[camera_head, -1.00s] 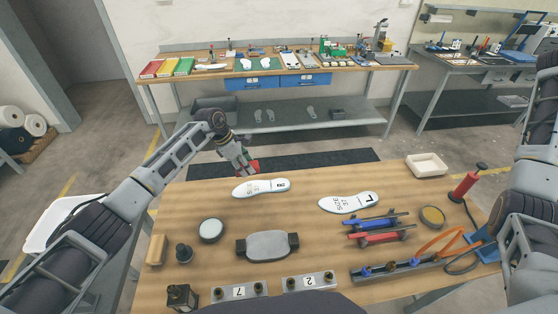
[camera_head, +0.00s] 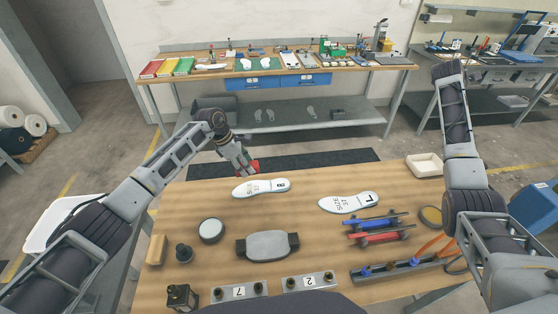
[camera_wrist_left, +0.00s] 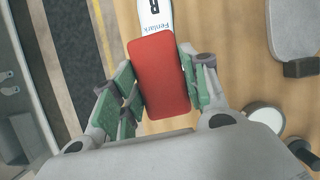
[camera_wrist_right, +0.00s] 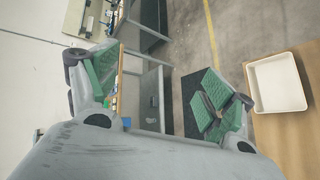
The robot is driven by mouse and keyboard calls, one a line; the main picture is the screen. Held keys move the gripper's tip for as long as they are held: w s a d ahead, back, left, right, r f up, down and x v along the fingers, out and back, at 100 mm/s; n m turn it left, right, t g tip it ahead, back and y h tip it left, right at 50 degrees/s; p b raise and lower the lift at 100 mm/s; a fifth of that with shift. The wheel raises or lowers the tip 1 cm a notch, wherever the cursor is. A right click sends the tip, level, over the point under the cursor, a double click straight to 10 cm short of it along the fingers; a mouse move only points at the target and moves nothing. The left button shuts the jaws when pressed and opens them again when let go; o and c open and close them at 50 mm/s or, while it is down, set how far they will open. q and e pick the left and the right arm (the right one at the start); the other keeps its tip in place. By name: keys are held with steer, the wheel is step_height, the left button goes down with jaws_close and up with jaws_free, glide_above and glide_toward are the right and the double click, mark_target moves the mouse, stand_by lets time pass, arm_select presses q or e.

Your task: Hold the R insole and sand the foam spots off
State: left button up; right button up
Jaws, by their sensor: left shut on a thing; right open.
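The R insole (camera_head: 260,188) lies flat on the wooden table, white with dark print; its R end (camera_wrist_left: 154,10) shows at the top of the left wrist view. The foam spots are too small to tell. My left gripper (camera_head: 246,170) is shut on a red block (camera_wrist_left: 159,75), held at the table's far edge beside the insole's left end. The L insole (camera_head: 349,203) lies to the right. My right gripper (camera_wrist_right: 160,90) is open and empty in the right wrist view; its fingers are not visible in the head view.
A cream tray (camera_head: 425,164) stands at the table's far right. A grey pad holder (camera_head: 267,245), a round pad (camera_head: 211,230), and blue (camera_head: 372,221) and red (camera_head: 378,237) tools lie nearer. Bare wood (camera_head: 320,180) separates the insoles from the far edge.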

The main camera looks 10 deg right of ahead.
steer(key=w+a+f+n+y, duration=0.1)
steer(key=w+a+f+y, duration=0.2)
steer(key=a, duration=0.5)
steer(key=w+a+f+n+y, duration=0.1)
steer(key=w+a+f, duration=0.1)
steer(key=a+f, duration=0.5)
steer(key=n+g+y, duration=0.6)
steer(key=g, duration=0.1)
glide_above(279, 185)
step_height(279, 185, down, 14)
steer(key=shift+r, duration=0.15)
steer(key=shift+f, duration=6)
steer(key=c, duration=1.1)
